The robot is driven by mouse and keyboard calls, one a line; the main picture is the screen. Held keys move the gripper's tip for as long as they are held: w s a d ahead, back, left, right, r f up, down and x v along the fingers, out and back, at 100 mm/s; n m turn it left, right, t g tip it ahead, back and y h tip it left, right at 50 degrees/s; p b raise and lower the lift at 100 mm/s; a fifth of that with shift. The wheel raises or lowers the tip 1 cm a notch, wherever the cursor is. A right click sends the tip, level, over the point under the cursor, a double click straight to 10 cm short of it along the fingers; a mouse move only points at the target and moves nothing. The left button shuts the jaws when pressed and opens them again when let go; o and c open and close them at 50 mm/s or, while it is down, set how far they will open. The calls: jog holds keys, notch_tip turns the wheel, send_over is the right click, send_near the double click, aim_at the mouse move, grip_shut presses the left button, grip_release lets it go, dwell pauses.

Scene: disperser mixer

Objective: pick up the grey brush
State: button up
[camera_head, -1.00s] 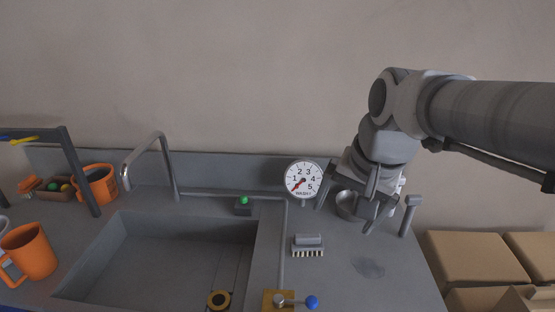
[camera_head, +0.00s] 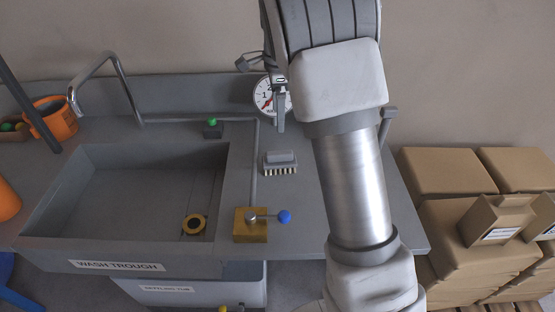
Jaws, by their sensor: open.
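The grey brush (camera_head: 280,158) lies on the grey counter to the right of the wash trough, with a row of pale bristles showing along its near side. My gripper (camera_head: 261,97) is open and empty. Its fingers show in front of the dial, farther back than the brush in the picture, and one finger points down just above it. The gripper appears apart from the brush. My arm hides part of the counter to the right.
A brass block with a blue-knobbed lever (camera_head: 251,226) stands nearer than the brush. The wash trough (camera_head: 130,266), tap (camera_head: 103,72) and green button (camera_head: 212,128) are left. The dial (camera_head: 263,95) is behind, partly covered. Cardboard boxes (camera_head: 447,172) are stacked right.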

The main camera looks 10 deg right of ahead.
aim_at(277, 153)
notch_tip(277, 153, down, 12)
jog(key=shift+r+b, duration=0.1)
jog(key=shift+b, duration=1.05)
jog(key=shift+s+a+f+b, duration=0.1)
jog(key=shift+f+b, duration=0.25)
jog(key=shift+f, duration=1.05)
jog(key=shift+a+f+b, duration=0.1)
jog(key=shift+f+b, duration=0.2)
jog(key=shift+f, duration=1.1)
jog(key=c, duration=1.5)
jog(key=shift+r, duration=0.1)
jog(key=shift+r, duration=0.1)
notch_tip(277, 153, up, 4)
jog(key=shift+r+p, duration=0.15)
jog(key=shift+p, duration=0.5)
jog(key=s+r, duration=0.2)
jog(key=s, duration=0.1)
jog(key=s+a+r+p, duration=0.1)
jog(key=s+r, duration=0.1)
jog(key=s, duration=0.2)
jog(key=s+a+r, duration=0.1)
jog(key=s+r, duration=0.1)
jog(key=s, duration=0.2)
jog(key=shift+s+a+r, duration=0.2)
jog(key=shift+a, duration=0.05)
